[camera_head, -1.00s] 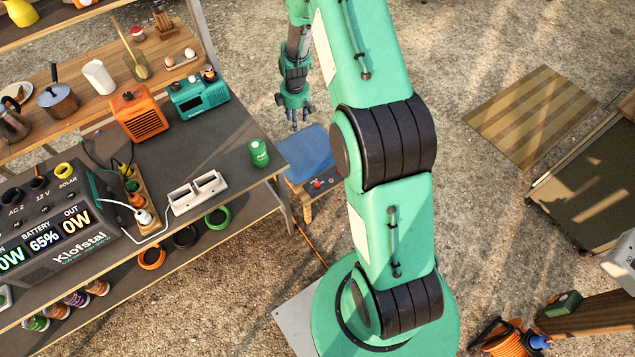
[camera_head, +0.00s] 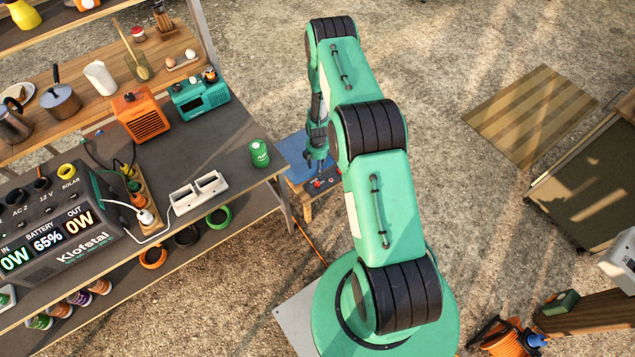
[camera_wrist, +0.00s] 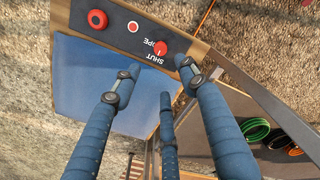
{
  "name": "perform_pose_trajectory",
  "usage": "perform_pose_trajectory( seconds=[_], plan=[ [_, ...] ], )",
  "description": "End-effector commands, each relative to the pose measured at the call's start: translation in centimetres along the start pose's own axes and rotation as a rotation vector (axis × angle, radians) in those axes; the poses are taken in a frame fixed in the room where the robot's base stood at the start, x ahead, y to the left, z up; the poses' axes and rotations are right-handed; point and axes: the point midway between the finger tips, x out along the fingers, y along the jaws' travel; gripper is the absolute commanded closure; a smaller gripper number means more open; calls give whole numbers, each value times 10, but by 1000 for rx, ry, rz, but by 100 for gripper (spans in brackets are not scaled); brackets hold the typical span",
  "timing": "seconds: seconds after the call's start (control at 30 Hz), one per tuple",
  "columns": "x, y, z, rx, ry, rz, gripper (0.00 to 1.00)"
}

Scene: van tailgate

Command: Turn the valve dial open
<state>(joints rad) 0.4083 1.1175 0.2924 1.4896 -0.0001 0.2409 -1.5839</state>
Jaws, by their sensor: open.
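The red valve dial (camera_wrist: 160,48) sits on a dark panel strip along a wooden-edged unit with a blue top (camera_wrist: 95,90). "SHUT" and part of "OPE" are lettered by the dial, and a pale mark shows on it. My gripper (camera_wrist: 157,70) has its blue fingers spread, with nothing between them. In the wrist view the dial lies just beyond the tips, between the two outer ones; I see no contact. In the head view my gripper (camera_head: 319,166) hangs low over the front edge of this unit, hiding part of the panel.
A larger red knob (camera_wrist: 97,19) and a small red button (camera_wrist: 133,27) share the panel. The grey workbench (camera_head: 215,155), with a green can (camera_head: 259,153) near its corner, stands close on the left.

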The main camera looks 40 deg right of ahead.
Motion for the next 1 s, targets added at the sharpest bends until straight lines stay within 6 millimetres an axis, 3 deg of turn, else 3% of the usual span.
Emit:
perform_pose_trajectory(
  seconds=[0.57,0.77,1.0],
  plan=[
    [7,-1,0,-2,0,-2,57],
    [22,-2,0,-2,0,-3,57],
    [51,-2,0,-2,0,-2,57]
  ],
)
